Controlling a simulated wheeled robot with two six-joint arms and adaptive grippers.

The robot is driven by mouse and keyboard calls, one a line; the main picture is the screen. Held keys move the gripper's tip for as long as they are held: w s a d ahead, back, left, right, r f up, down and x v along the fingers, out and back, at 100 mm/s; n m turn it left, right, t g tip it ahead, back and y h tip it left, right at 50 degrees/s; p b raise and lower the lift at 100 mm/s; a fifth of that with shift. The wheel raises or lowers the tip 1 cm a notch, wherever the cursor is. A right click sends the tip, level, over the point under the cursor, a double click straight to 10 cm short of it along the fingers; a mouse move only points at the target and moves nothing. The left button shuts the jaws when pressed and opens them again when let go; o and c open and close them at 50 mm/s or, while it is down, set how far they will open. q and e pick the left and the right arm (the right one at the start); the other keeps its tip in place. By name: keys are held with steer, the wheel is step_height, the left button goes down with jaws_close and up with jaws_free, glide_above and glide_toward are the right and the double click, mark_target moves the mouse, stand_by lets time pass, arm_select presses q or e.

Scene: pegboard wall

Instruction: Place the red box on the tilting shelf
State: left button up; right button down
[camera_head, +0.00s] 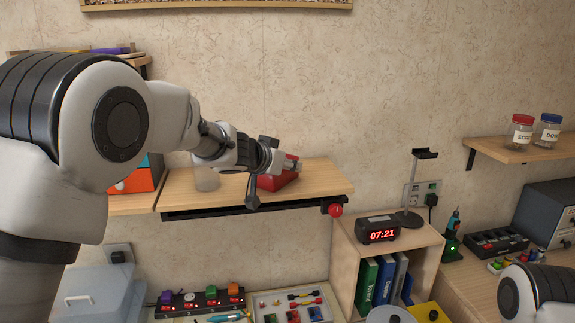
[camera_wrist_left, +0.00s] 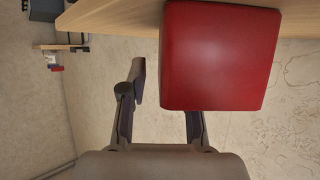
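The red box (camera_head: 279,179) sits on the wooden tilting shelf (camera_head: 320,177), which has a dark rail under its front edge and a red knob (camera_head: 335,210) at its right end. My left gripper (camera_head: 272,181) is at the box, one finger hanging in front of the shelf edge. In the left wrist view the red box (camera_wrist_left: 218,55) fills the upper middle, against the shelf board (camera_wrist_left: 115,18). The fingers of my left gripper (camera_wrist_left: 162,105) are spread; the left one is apart from the box, the right one partly hidden behind it. My right gripper is out of view.
A translucent jar (camera_head: 207,179) and an orange box (camera_head: 135,181) stand left of the red box. A clock (camera_head: 377,229) and a headphone stand (camera_head: 409,215) top the cabinet at lower right. My right arm shows at the bottom right corner. The shelf's right end is clear.

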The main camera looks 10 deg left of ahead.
arm_select(q)
steer(key=v, duration=1.2)
steer(key=shift+s, duration=0.1)
